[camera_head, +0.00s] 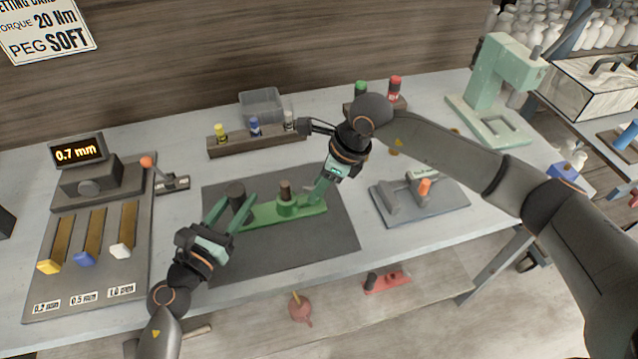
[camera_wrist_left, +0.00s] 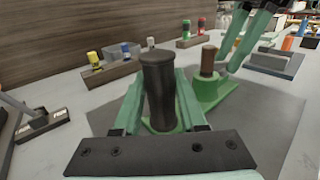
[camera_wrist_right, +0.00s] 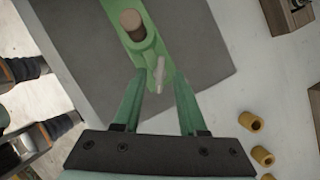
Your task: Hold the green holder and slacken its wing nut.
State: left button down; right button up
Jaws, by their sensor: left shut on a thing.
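The green holder (camera_head: 262,215) lies on a dark mat, with a dark round handle (camera_head: 236,190) at its left end and a brown peg (camera_head: 285,188) standing in its socket. My left gripper (camera_head: 238,205) is shut on the handle; the left wrist view shows its fingers on either side of the upright handle (camera_wrist_left: 160,90). A small pale wing nut (camera_wrist_right: 159,75) shows in the right wrist view, beside the peg's socket. My right gripper (camera_wrist_right: 159,85) is open, its fingertips on either side of the wing nut. In the head view my right gripper (camera_head: 320,190) hides most of the nut.
The dark mat (camera_head: 335,240) has bare room in front of the holder. A rack (camera_head: 225,147) with coloured bottles stands behind. A grey fixture (camera_head: 400,208) lies right, a gauge board (camera_head: 135,270) left. A green press (camera_head: 490,100) stands back right.

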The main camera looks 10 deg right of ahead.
grip_shut()
dwell(0.3)
dwell(0.4)
jog(key=n, duration=0.1)
jog(key=n+g, duration=0.1)
jog(key=n, duration=0.1)
jog(key=shift+w+d, duration=0.1)
jog(key=shift+w, duration=0.1)
jog(key=n, duration=0.2)
jog(key=n+g, duration=0.1)
jog(key=shift+w+n+g+y, duration=0.15)
jog(key=shift+n+g+y, duration=0.15)
jog(key=shift+n, duration=0.1)
jog(key=n, duration=0.2)
jog(key=n+g, duration=0.1)
jog(key=n, duration=0.1)
jog(key=n+g+h, duration=0.1)
jog(key=n, duration=0.1)
jog(key=shift+w+n, duration=0.25)
jog(key=shift+n, duration=0.05)
jog(key=shift+o, duration=0.2)
grip_release()
